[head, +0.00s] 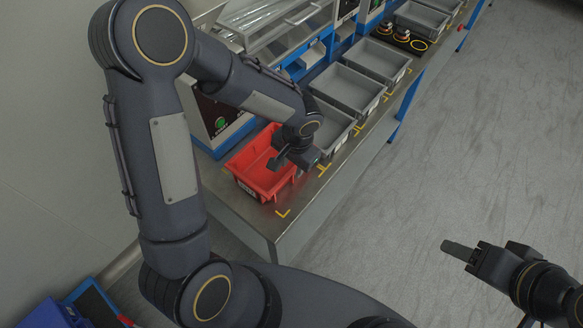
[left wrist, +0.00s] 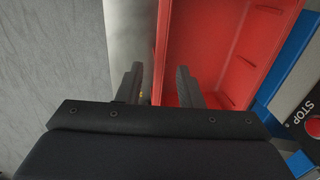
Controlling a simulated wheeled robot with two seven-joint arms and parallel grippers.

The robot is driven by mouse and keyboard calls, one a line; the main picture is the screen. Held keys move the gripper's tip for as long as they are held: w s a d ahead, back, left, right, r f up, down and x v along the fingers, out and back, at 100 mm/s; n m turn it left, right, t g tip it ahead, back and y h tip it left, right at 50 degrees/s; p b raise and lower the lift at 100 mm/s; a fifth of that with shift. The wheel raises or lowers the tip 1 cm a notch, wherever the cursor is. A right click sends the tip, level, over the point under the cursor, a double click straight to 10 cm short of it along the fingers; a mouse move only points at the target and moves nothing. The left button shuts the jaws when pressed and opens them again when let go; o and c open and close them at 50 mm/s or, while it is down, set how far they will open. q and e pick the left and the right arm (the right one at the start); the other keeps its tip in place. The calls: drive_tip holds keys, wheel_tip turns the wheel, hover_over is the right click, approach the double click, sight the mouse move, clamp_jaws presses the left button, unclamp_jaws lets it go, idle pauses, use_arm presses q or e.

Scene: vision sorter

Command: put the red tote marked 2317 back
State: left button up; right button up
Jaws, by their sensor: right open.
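The red tote (head: 243,176) sits upright on the near end of the metal bench, partly hidden by my left arm. A small white label shows on its near wall, too small to read. The visible part of its inside is empty. My left gripper (head: 291,164) is at the tote's right-hand wall. In the left wrist view my left gripper (left wrist: 160,88) has its fingers apart, one over the tote's inside (left wrist: 220,50) and one outside, with the wall between them; contact cannot be told. My right gripper (head: 460,252) is open and empty above the floor, away from the bench.
Grey totes (head: 347,91) stand in a row along the bench (head: 258,226), with yellow corner marks beside them. A black tray (head: 417,45) with round parts lies farther back. A blue-framed machine with a green button (head: 220,122) stands close behind the red tote. The floor at right is clear.

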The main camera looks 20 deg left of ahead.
use_arm(q)
wheel_tip(320, 180, up, 9)
drive_tip(key=d, duration=0.1)
drive_tip(key=s+a+r+n+t+h, duration=0.2)
drive_tip(key=s+a+r, duration=0.1)
drive_tip(key=s, duration=0.6)
drive_tip(key=s+a+r+n+t+h, duration=0.3)
drive_tip(key=s+r, duration=0.2)
drive_tip(key=s, duration=0.3)
drive_tip(key=shift+s+r+n, duration=0.25)
drive_tip(key=shift+s+n, duration=0.05)
drive_tip(key=shift+s, duration=0.1)
idle(0.6)
